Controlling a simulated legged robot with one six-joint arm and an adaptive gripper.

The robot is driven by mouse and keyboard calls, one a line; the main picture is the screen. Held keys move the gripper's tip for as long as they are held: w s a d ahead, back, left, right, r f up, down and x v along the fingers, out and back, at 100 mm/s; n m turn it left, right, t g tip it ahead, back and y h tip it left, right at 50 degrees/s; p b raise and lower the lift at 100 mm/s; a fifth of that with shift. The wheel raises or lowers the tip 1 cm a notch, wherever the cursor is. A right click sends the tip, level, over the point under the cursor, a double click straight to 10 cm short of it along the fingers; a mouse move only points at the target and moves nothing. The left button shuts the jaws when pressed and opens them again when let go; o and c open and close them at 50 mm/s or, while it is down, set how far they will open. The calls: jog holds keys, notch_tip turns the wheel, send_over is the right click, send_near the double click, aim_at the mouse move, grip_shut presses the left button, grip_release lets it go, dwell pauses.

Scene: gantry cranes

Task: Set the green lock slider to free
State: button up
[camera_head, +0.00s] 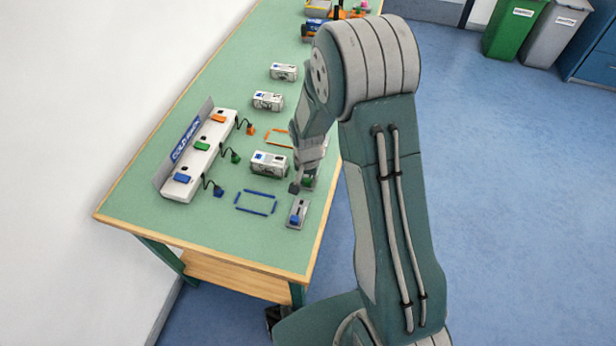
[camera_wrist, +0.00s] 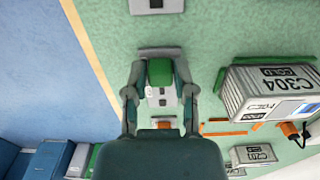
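The green lock slider (camera_wrist: 159,72) is a green block on a small grey plate (camera_wrist: 161,98) in the wrist view. My gripper (camera_wrist: 160,68) has one finger on each side of the green block, very close to it. Whether the fingers press on it cannot be told. In the head view the green slider (camera_head: 308,182) is partly hidden by my gripper (camera_head: 298,184), which is down at the right edge of the green-topped bench (camera_head: 240,222). The position markings on the plate are too small to read.
Grey containers, one marked C304 (camera_wrist: 270,92), stand beside the slider. A white rack (camera_head: 200,160) with coloured plugs and cables stands along the wall. Blue floor (camera_head: 480,180) is clear to the right.

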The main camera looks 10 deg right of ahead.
jog(key=shift+o, duration=1.2)
jog(key=shift+s+a, duration=0.1)
jog(key=shift+a, duration=0.1)
notch_tip(320, 180, up, 12)
notch_tip(320, 180, up, 7)
jog(key=n+t, duration=0.1)
send_over(305, 181)
jog(key=s, duration=0.4)
jog(key=s+d+r+n+t, duration=0.2)
jog(key=s+r, duration=0.4)
jog(key=r, duration=0.1)
jog(key=s+r+n+t, duration=0.2)
jog(key=s+r, duration=0.3)
jog(key=s, duration=0.6)
jog(key=shift+s+d+r+n+t, duration=0.2)
jog(key=shift+d+n+t, duration=0.1)
jog(key=shift+n, duration=0.2)
